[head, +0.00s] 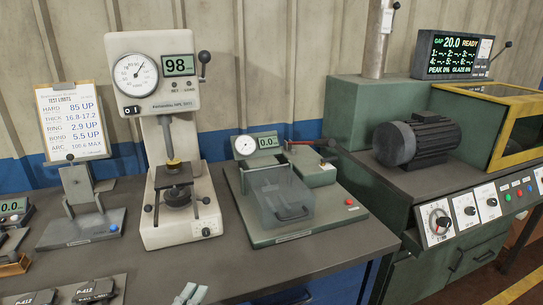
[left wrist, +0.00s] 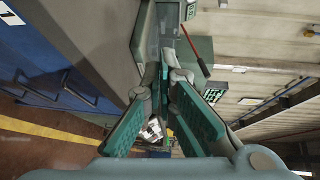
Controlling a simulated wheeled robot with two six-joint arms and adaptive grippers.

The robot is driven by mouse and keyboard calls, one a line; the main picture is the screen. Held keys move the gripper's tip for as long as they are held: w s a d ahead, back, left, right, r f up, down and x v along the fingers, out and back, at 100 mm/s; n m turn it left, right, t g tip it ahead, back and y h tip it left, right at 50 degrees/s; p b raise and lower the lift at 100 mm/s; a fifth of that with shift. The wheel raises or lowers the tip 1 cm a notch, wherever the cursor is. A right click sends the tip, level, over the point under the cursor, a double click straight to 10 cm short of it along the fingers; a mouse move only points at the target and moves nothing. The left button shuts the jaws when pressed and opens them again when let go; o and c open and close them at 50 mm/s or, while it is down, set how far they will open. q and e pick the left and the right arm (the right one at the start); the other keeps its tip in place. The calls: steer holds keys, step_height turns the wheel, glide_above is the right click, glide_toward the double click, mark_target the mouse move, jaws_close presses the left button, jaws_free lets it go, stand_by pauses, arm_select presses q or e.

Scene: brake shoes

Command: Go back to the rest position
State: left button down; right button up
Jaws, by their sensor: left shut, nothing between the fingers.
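The rest of that arm is out of the picture. In the left wrist view the two teal-padded fingers of the left gripper (left wrist: 163,78) run together at their tips, shut with nothing between them. My right gripper is in neither view.
The grey bench (head: 130,262) carries a hardness tester (head: 152,75), a gauge with a clear cover (head: 283,200) and a grey stand (head: 82,200). Dark brake parts (head: 95,289) lie front left. A green machine with a motor (head: 415,140) stands right.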

arm_select(q)
step_height(320, 180, down, 22)
steer(key=s+a+n+g+y, duration=0.2)
steer(key=a+n+g, duration=0.15)
steer(key=n, duration=1.05)
steer(key=s+a+f+n+g+y+p, duration=0.1)
steer(key=s+f+n+g, duration=0.1)
steer(key=s+f, duration=0.4)
steer(key=s+f+n+g+p, duration=0.1)
steer(key=s+f+n+g, duration=0.15)
steer(key=f, duration=0.55)
steer(key=s+a+f+g+p, duration=0.1)
steer(key=s+a+f+g, duration=0.1)
steer(key=s, duration=0.6)
steer(key=s+a+f+n+g+p, duration=0.1)
steer(key=s+a+f+g, duration=0.1)
steer(key=s+f, duration=0.3)
steer(key=s+a+f+g+y+p, duration=0.1)
steer(key=s+f+g, duration=0.1)
steer(key=s, duration=1.1)
steer(key=shift+s+a+f+n+g, duration=0.15)
steer(key=shift+a+f+n+g, duration=0.2)
steer(key=shift+f, duration=0.4)
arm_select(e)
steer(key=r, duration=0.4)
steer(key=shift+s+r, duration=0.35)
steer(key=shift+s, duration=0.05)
